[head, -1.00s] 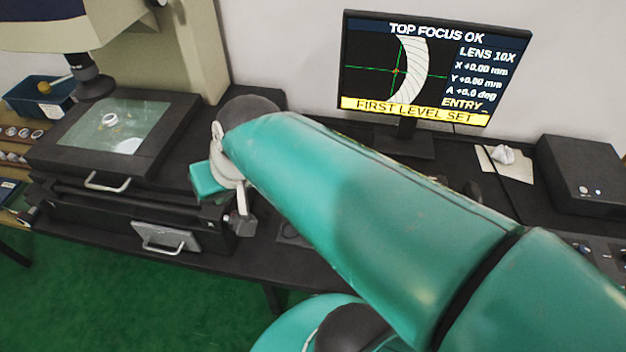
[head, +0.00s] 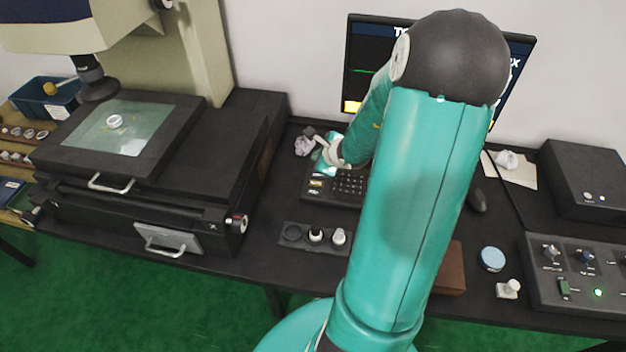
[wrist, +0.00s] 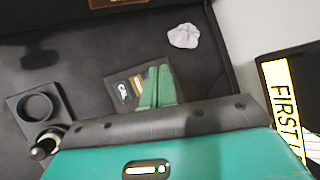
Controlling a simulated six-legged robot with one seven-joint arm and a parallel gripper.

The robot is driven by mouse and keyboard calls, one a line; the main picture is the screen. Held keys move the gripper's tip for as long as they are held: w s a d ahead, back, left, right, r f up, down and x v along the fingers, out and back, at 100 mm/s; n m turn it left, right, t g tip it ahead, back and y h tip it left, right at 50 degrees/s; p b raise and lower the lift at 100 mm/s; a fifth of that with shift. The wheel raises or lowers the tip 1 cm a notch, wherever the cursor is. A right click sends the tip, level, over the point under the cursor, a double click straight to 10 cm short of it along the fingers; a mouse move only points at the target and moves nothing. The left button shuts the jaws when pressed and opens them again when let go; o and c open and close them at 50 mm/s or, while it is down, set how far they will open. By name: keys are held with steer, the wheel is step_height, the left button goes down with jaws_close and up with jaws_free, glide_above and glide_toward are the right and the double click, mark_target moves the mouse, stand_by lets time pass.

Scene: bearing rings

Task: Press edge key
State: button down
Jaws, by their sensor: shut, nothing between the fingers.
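The black keypad (head: 348,186) lies on the table below the monitor, with small dark keys and a few pale labelled keys (head: 317,184) at its left end. Its left end also shows in the wrist view (wrist: 121,92). My gripper (head: 326,160) hangs over the keypad's back left part. In the wrist view its two green fingers (wrist: 156,86) lie side by side, shut and empty, and hide part of the keypad. I cannot read which key is the edge key, nor tell whether the fingertips touch a key. The monitor (head: 362,60) is mostly hidden by my arm.
The measuring machine (head: 190,160) stands left, with a pale ring (head: 114,121) on its glass stage. Crumpled paper (head: 304,146) lies beside my gripper. A control box (head: 580,275) stands right.

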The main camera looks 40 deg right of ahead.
mark_target(319, 186)
steer(key=shift+d+f, duration=0.15)
steer(key=shift+f, duration=0.1)
steer(key=shift+f, duration=4.3)
steer(key=shift+f, duration=0.1)
steer(key=shift+f, duration=0.3)
steer(key=shift+f, duration=0.3)
steer(key=shift+r, duration=0.75)
